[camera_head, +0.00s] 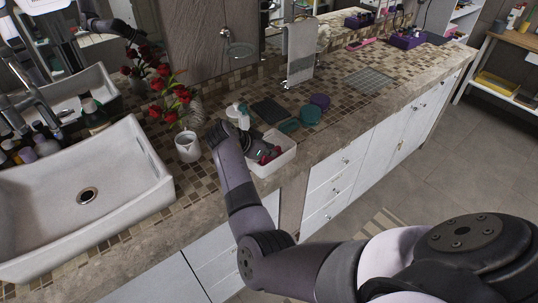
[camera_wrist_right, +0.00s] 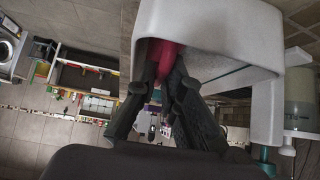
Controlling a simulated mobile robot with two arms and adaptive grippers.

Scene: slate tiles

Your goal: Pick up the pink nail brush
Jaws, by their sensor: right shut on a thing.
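The pink nail brush shows as a pink-red piece between the fingers of my right gripper in the right wrist view (camera_wrist_right: 160,56). My right gripper (camera_wrist_right: 163,82) is shut on it, beside the wall of a white bin (camera_wrist_right: 225,30). In the head view my right gripper (camera_head: 264,152) is at the white bin (camera_head: 279,166) on the tiled counter, its fingers low in the opening. Only a little red shows there, and most of the brush is hidden by the fingers and wrist. My left gripper is not in view.
A white cup (camera_head: 187,146) and red flowers (camera_head: 172,98) stand left of the bin, near the white sink (camera_head: 90,195). A white dispenser (camera_head: 238,113), dark mat (camera_head: 270,111) and teal item (camera_head: 308,114) are behind it. A towel (camera_head: 301,52) hangs farther back.

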